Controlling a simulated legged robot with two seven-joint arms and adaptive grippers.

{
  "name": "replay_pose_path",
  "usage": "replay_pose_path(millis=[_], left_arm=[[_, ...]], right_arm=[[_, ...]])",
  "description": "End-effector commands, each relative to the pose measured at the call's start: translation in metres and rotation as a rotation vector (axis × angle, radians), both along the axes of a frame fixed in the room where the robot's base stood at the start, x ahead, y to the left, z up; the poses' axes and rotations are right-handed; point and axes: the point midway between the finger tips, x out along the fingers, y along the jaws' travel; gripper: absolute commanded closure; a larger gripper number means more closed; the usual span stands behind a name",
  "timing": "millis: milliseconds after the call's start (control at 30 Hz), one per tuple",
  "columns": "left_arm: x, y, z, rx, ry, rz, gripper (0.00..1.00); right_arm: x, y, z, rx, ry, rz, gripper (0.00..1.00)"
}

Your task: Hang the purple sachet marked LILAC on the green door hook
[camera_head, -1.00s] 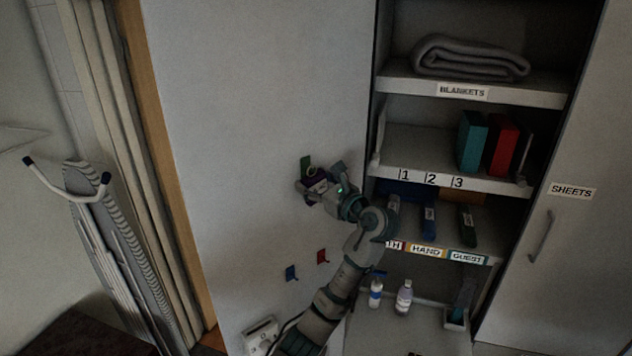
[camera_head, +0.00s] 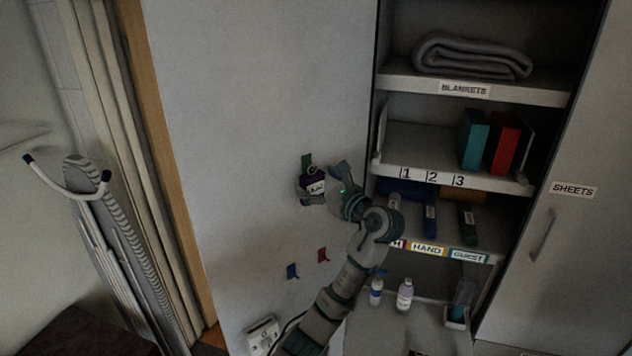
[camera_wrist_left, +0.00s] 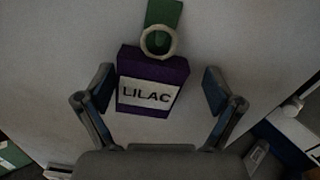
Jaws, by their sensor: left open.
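The purple sachet (camera_head: 314,185) marked LILAC is against the pale door, just below the green hook (camera_head: 306,160). In the left wrist view the sachet (camera_wrist_left: 152,82) shows its white label facing me. Its pale ring (camera_wrist_left: 159,41) lies around the lower part of the green hook (camera_wrist_left: 163,13). My left gripper (camera_head: 318,187) is open around the sachet. In the left wrist view the fingers (camera_wrist_left: 158,90) stand apart on both sides, with a clear gap at the right and a very small one at the left. My right gripper is not in view.
A blue hook (camera_head: 292,271) and a red hook (camera_head: 323,255) are lower on the door. To the right, an open cupboard holds a folded blanket (camera_head: 470,57), books (camera_head: 502,142) and towels. Bottles (camera_head: 405,295) stand low down. An ironing board (camera_head: 110,240) leans at left.

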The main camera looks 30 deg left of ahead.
Motion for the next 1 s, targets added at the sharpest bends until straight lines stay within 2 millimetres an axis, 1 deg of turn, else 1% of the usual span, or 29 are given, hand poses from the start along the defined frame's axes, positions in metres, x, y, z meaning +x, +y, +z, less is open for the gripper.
replay_pose_path(millis=[300, 433, 600, 767, 833, 867, 967, 1000], left_arm=[[-0.023, -0.064, -0.001, -0.001, 0.0, -0.003, 0.08], [-0.031, -0.086, -0.002, -0.001, 0.001, -0.003, 0.08], [-0.037, -0.101, -0.002, -0.001, 0.002, -0.001, 0.08], [-0.038, -0.104, -0.003, -0.002, 0.003, -0.001, 0.08], [-0.036, -0.102, -0.011, -0.015, -0.003, -0.01, 0.08], [-0.034, -0.101, -0.019, -0.027, -0.008, -0.018, 0.08], [-0.024, -0.097, -0.064, -0.11, -0.045, -0.068, 0.08], [-0.02, -0.095, -0.092, -0.162, -0.069, -0.094, 0.08]], right_arm=[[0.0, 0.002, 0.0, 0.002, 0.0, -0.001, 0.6], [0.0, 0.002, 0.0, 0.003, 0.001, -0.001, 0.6], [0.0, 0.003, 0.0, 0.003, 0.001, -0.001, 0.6], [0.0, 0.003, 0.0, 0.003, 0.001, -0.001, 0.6], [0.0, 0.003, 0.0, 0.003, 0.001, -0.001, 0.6], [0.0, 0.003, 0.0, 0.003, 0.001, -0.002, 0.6], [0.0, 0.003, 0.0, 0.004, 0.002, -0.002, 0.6], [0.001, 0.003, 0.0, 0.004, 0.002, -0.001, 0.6]])
